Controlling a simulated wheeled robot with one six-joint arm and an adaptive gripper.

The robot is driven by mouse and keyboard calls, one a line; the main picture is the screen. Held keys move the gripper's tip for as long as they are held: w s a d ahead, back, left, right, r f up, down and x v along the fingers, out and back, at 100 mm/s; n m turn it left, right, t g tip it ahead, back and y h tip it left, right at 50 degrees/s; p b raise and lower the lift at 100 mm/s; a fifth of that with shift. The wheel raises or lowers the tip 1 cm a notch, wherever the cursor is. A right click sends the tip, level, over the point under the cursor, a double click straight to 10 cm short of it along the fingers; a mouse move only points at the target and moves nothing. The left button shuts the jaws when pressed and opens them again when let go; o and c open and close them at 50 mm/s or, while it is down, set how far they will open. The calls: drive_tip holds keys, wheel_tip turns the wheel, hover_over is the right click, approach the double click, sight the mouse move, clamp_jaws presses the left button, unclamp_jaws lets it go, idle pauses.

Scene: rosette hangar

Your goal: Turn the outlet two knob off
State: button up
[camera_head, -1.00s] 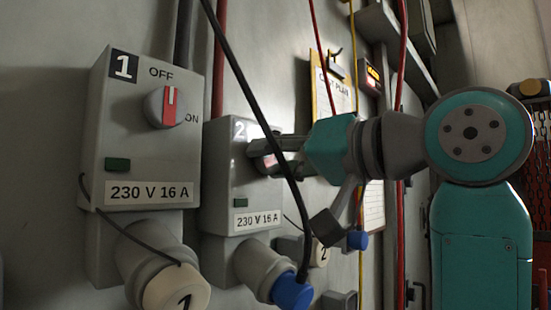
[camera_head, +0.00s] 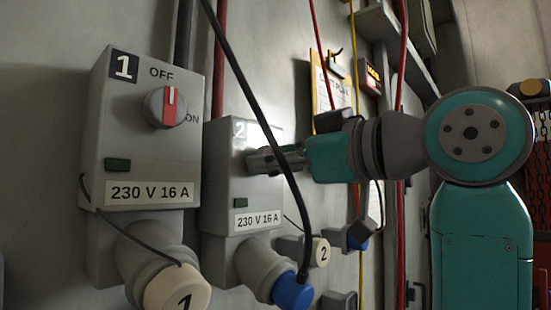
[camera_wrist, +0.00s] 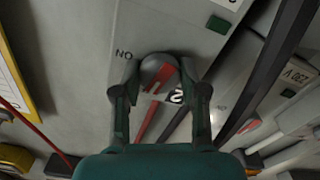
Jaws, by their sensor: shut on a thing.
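Outlet two (camera_head: 215,185) is the grey box with a "2" tile (camera_head: 239,130), right of outlet one. My gripper (camera_head: 262,160) reaches its front from the right, partly behind a black cable. Its fingers cover most of the knob there. In the wrist view the round grey knob (camera_wrist: 157,66) with a red stripe sits between both fingertips of my gripper (camera_wrist: 161,82), which are shut on its sides. The ON lettering (camera_wrist: 124,55) is upside down beside the knob; the OFF lettering is not visible.
Outlet one (camera_head: 97,150) stands at the left, its knob (camera_head: 166,107) with the red stripe towards OFF. The black cable (camera_head: 250,110) hangs in front of outlet two. Plugs with a blue cap (camera_head: 292,291) and a white cap (camera_head: 178,288) stick out below.

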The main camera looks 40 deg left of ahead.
drive_tip(key=shift+f+n, duration=0.1)
drive_tip(key=shift+n, duration=1)
drive_tip(key=o, duration=1.1)
drive_tip(key=shift+o, duration=0.2)
drive_tip(key=d, duration=1.2)
drive_tip(key=shift+s, duration=0.45)
